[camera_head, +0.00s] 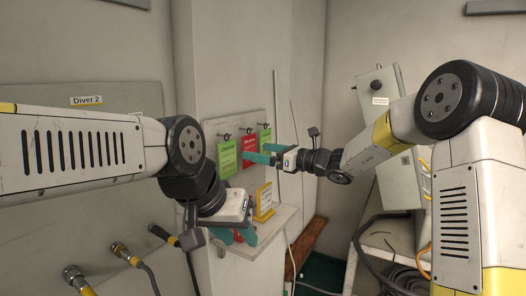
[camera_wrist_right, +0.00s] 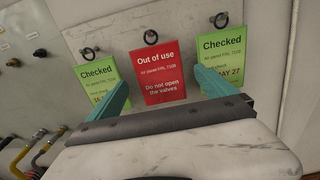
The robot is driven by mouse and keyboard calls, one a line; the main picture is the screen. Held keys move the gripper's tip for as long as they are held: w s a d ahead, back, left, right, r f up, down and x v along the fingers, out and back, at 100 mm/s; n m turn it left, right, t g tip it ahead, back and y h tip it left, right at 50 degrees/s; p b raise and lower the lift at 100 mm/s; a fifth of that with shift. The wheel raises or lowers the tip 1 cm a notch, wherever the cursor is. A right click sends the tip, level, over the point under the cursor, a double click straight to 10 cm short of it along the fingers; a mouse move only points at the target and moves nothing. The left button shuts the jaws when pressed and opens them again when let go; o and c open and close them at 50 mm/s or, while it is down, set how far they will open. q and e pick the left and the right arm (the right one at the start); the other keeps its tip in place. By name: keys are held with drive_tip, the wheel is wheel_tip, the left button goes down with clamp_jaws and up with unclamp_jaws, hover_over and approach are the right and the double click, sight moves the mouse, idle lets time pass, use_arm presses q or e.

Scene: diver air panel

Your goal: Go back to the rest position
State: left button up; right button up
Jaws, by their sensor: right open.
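My right gripper (camera_head: 260,153) is open in front of the tag board (camera_head: 212,127) on the wall. In the right wrist view its two teal fingers (camera_wrist_right: 166,88) stand apart, with no object visible between them. Beyond them a red "Out of use" tag (camera_wrist_right: 158,72) hangs between a left green "Checked" tag (camera_wrist_right: 98,80) and a right one (camera_wrist_right: 222,62). My left gripper (camera_head: 235,238) is low by the wall shelf, pointing down. Its teal fingers are partly hidden by its body, and a small reddish patch shows between them.
A yellow stand with a card (camera_head: 264,202) is on the wall shelf (camera_head: 284,217), close to my left gripper. A grey cabinet (camera_head: 378,90) and coiled hoses (camera_head: 405,278) are at right.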

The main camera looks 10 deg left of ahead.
drive_tip(key=s+d+f+n+g+h, duration=0.1)
drive_tip(key=s+d+n+h, duration=0.1)
drive_tip(key=s+d+n, duration=0.3)
drive_tip(key=s+d+f+n+g+h, duration=0.1)
drive_tip(key=s+d+n+h, duration=0.15)
drive_tip(key=s, duration=0.55)
drive_tip(key=s+d+n+g+h, duration=0.1)
drive_tip(key=s+d+n+h, duration=0.1)
drive_tip(key=s+d+n, duration=0.3)
drive_tip(key=s+d+f+n+t+h, duration=0.1)
drive_tip(key=s+d+f+n+h, duration=0.1)
drive_tip(key=s+d+n+h, duration=0.2)
drive_tip(key=s+d+f+n+t+h, duration=0.2)
drive_tip(key=s+d+n, duration=0.4)
drive_tip(key=s+d, duration=0.4)
drive_tip(key=d+f+h, duration=0.1)
drive_tip(key=d+h, duration=0.1)
drive_tip(key=d, duration=0.1)
drive_tip(key=shift+d+f, duration=0.3)
drive_tip(key=shift+d, duration=0.05)
drive_tip(key=shift+h, duration=0.25)
